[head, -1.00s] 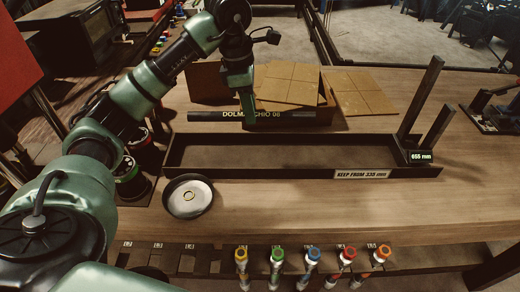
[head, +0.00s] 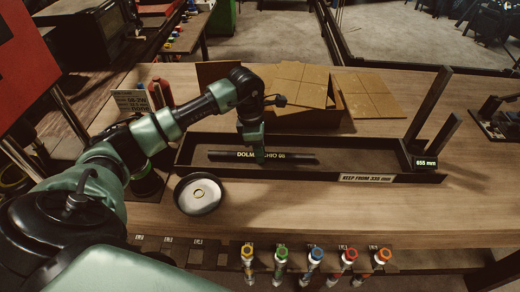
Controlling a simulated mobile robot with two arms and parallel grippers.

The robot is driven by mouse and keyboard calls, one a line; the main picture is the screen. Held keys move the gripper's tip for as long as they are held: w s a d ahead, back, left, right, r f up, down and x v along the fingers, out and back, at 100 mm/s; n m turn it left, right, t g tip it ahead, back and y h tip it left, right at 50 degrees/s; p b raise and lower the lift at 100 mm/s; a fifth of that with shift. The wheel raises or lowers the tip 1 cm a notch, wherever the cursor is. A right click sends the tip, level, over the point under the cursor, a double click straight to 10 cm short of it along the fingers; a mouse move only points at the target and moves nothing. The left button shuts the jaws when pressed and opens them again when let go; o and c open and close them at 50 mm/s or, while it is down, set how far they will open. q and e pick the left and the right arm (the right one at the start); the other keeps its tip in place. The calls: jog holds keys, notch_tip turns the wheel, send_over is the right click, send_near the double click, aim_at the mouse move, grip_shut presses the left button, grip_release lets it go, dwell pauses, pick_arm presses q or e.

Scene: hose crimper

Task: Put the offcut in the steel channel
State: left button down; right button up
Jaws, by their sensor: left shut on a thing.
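The offcut (head: 300,158) is a black hose length with pale lettering, lying level along the steel channel. The steel channel (head: 390,176) is a long dark open tray on the wooden bench, with a label reading "KEEP FROM 335 mm" on its front wall and a "655 mm" display at its right end. My left gripper (head: 260,157) is shut on the offcut near its middle and covers part of the lettering. The offcut is over or inside the channel, within its walls; I cannot tell whether it touches the floor. My right gripper is not in view.
A round dish (head: 198,194) with a ring in it stands at the channel's front left. A cardboard box (head: 300,90) and flat cardboard sheets lie behind. Two dark posts (head: 428,105) rise at the channel's right end. Several coloured-topped fittings line the bench's front edge.

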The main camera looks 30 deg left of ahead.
pick_arm(q)
jog(key=c, duration=1.6)
grip_release()
jog(key=shift+f, duration=0.15)
jog(key=o, duration=0.3)
jog(key=shift+o, duration=0.2)
notch_tip(320, 180, up, 12)
jog(key=s+a+b, duration=0.1)
jog(key=b, duration=0.2)
jog(key=shift+a+b, duration=0.3)
jog(key=shift+b, duration=0.05)
